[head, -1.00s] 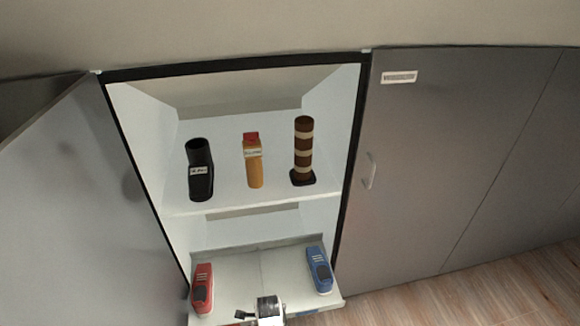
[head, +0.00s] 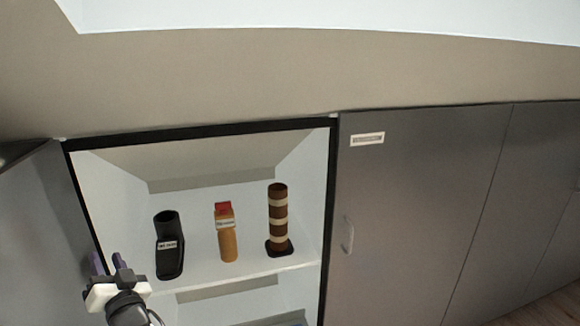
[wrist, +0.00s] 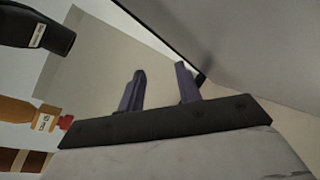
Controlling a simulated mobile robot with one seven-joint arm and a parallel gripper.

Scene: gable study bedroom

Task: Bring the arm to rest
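My gripper (head: 108,264) is at the lower left of the head view, in front of the open cupboard's left side and left of the black container. In the wrist view its two purple fingers (wrist: 160,88) stand apart with nothing between them. The arm behind it is mostly out of view.
The open cupboard's shelf (head: 240,273) holds a black container (head: 169,245), an orange bottle with a red cap (head: 227,233) and a brown-and-cream striped cylinder (head: 278,220). The open door (head: 35,235) stands at left. A closed grey door (head: 420,210) is at right.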

